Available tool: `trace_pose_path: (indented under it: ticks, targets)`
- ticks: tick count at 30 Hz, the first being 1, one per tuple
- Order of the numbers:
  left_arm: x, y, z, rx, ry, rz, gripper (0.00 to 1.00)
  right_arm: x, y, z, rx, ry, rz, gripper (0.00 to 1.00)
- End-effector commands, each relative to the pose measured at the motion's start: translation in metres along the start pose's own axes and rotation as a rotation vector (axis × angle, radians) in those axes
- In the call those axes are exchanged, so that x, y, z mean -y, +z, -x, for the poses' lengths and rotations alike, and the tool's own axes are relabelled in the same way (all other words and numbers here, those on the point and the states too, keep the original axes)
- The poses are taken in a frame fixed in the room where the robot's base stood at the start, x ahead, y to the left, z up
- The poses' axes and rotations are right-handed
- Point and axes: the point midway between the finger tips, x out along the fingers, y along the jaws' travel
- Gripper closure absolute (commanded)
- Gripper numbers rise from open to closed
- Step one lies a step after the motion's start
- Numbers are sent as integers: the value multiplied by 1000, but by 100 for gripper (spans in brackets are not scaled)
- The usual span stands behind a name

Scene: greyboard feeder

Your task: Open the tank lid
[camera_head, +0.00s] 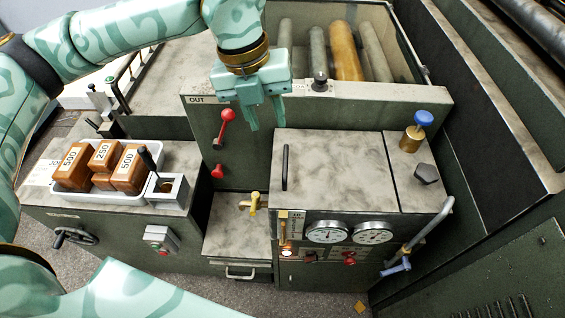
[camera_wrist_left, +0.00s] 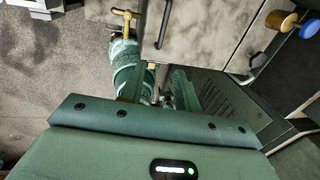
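The tank lid (camera_head: 335,165) is a mottled grey plate lying flat and shut on top of the dark green tank, right of centre in the head view. A black bar handle (camera_head: 285,168) stands at its left side. In the left wrist view the lid (camera_wrist_left: 208,28) is at the top, with the handle (camera_wrist_left: 165,24) at its left edge. My left gripper (camera_head: 265,117) points down, behind and left of the handle, apart from it. Its fingers are spread with nothing between them. My right gripper cannot be made out in either view.
A blue-topped brass valve (camera_head: 413,135) and a dark knob (camera_head: 426,173) stand right of the lid. The OUT panel (camera_head: 330,102) with its red lever (camera_head: 225,125) is close to my left gripper. A white tray (camera_head: 85,194) of brown blocks sits at left.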

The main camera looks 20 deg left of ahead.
Motion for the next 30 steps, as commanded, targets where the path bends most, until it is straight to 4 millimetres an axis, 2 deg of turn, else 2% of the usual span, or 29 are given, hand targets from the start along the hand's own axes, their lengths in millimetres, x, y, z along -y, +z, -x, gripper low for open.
trace_pose_path:
  ticks: [1,9,15,21,29,30]
  targets:
    - [0,-1,-14,-6,1,-2,68,1,1,-3,2,-1,0,32]
    - [0,-2,-85,-8,0,-2,68,5,4,-14,8,-7,-2,32]
    - [1,-1,-123,-5,-2,-3,68,7,5,-20,11,-11,-2,32]
    - [1,-2,-139,-4,-3,-4,68,8,6,-22,13,-11,-2,32]
    - [1,-1,-140,-3,-3,-4,68,7,6,-22,13,-11,-1,32]
    - [1,-1,-140,-3,-3,-5,70,7,6,-22,13,-11,-1,32]
